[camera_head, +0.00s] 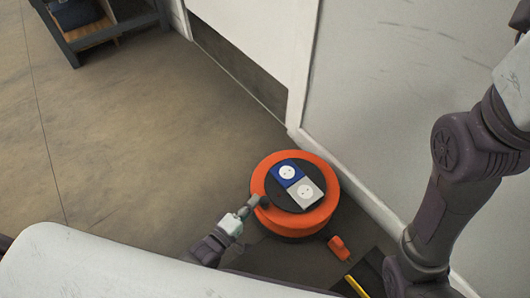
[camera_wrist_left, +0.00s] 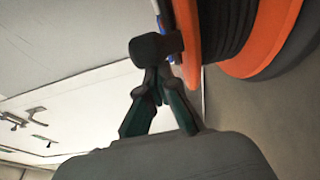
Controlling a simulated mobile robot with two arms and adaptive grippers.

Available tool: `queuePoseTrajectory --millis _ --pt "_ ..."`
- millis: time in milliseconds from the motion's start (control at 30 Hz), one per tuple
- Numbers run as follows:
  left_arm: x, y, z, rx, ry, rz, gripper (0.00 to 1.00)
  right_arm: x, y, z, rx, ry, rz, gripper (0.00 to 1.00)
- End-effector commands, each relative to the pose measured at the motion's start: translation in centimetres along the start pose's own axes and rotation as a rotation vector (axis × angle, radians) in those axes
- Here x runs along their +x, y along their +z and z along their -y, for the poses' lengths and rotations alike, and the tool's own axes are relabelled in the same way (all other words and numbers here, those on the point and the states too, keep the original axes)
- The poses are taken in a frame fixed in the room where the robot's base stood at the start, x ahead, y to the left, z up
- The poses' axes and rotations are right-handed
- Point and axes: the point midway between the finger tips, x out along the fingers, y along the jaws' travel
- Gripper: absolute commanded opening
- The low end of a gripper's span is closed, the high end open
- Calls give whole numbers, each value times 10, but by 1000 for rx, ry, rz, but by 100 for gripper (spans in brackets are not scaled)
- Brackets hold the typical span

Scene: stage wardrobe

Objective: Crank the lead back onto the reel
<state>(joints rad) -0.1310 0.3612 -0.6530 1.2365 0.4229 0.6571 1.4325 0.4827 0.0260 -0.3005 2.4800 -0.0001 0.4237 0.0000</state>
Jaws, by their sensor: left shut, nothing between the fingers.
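The reel (camera_head: 331,190) has orange flanges and stands on the floor by the wall, with a dark face bearing a blue socket (camera_head: 286,171) and a grey socket (camera_head: 304,192). A dark crank knob (camera_head: 263,202) sticks out at its left edge. My left gripper (camera_head: 247,207) is shut at the knob; in the left wrist view its fingertips (camera_wrist_left: 155,73) meet just below the knob (camera_wrist_left: 149,48), and contact is hard to tell. That view also shows black lead (camera_wrist_left: 225,28) wound between the flanges. An orange plug-like piece (camera_head: 338,247) lies in front of the reel. My right gripper is out of view.
A white wall (camera_head: 405,90) and baseboard run close behind the reel on the right. A shelf unit (camera_head: 90,35) stands at the upper left. A yellow strip (camera_head: 356,286) lies at the bottom right. The floor (camera_head: 130,140) left of the reel is clear.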

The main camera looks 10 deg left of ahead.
Motion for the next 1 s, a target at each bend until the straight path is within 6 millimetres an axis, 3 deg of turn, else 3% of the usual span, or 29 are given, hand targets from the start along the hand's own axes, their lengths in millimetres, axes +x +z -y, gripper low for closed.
queuePoseTrajectory --millis 33,533,1000 --pt "-3 12 2 -4 -5 18 0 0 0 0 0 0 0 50" --pt "-3 14 -6 -9 -1 18 0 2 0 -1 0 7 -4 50" --pt "-1 4 -83 -5 4 4 0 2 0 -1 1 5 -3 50"
